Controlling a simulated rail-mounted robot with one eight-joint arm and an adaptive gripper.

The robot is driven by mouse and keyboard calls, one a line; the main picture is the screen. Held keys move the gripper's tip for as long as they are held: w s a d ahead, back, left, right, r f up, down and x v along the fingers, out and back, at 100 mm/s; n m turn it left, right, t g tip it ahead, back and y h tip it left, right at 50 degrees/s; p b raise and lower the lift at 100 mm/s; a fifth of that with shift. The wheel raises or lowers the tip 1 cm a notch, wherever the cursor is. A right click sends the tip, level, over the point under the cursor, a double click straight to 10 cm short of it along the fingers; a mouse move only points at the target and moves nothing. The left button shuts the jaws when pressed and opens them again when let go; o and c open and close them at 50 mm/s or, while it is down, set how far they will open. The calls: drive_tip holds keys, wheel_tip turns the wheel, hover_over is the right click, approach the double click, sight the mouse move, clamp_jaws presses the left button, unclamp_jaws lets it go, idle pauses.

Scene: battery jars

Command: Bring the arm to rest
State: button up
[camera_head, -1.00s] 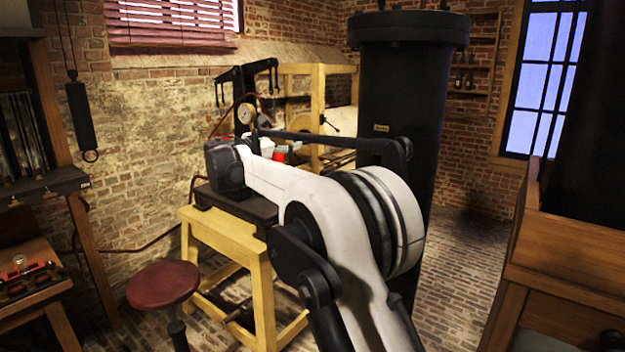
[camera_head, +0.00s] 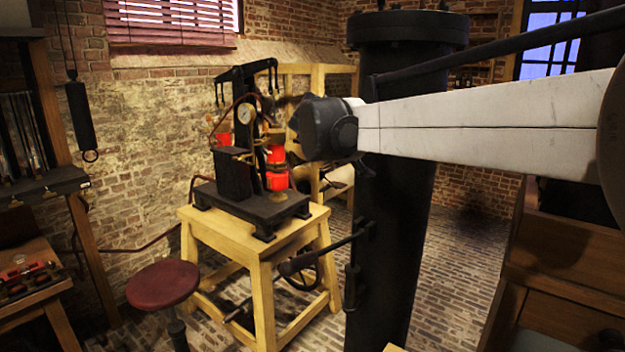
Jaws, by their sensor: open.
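My white arm link (camera_head: 480,125) crosses the right half of the view, roughly level. It ends at a dark joint (camera_head: 325,128) in front of the black column. My gripper cannot be made out; whatever lies beyond the dark joint is hidden behind it. A black apparatus (camera_head: 235,175) with a round gauge (camera_head: 246,113) stands on a pale wooden stand (camera_head: 225,233), left of the joint. Red jar-like items show beside the apparatus, one left of the gauge (camera_head: 222,139) and one low near its base (camera_head: 277,181).
A tall black column (camera_head: 395,230) stands behind my arm. A dark red stool (camera_head: 163,284) is front left. A workbench (camera_head: 40,275) is at the left edge, and a wooden cabinet (camera_head: 560,260) at the right. Brick floor (camera_head: 450,265) is clear between column and cabinet.

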drive_tip(key=s+d+f+m+g+y, duration=0.1)
drive_tip(key=s+d+f+m, duration=0.2)
drive_tip(key=s, duration=0.6)
drive_tip(key=s+d+f+m+y, duration=0.2)
drive_tip(key=s+d+f+m, duration=0.15)
drive_tip(key=s, duration=0.45)
drive_tip(key=s+d+f+m+g+y, duration=0.1)
drive_tip(key=s+d+f+m, duration=0.2)
drive_tip(key=s, duration=0.6)
drive_tip(key=s+a+f+m+y+b, duration=0.1)
drive_tip(key=s+f+m+b, duration=0.1)
drive_tip(key=s+f, duration=0.5)
drive_tip(key=s+a+f+m+y+b, duration=0.1)
drive_tip(key=s+f+m+y+b, duration=0.1)
drive_tip(key=s+f, duration=0.5)
drive_tip(key=shift+s+a+f+m+y+b, duration=0.15)
drive_tip(key=shift+a+f+m+y+b, duration=0.15)
drive_tip(key=shift+f+m+b, duration=0.85)
drive_tip(key=shift+f+n, duration=0.4)
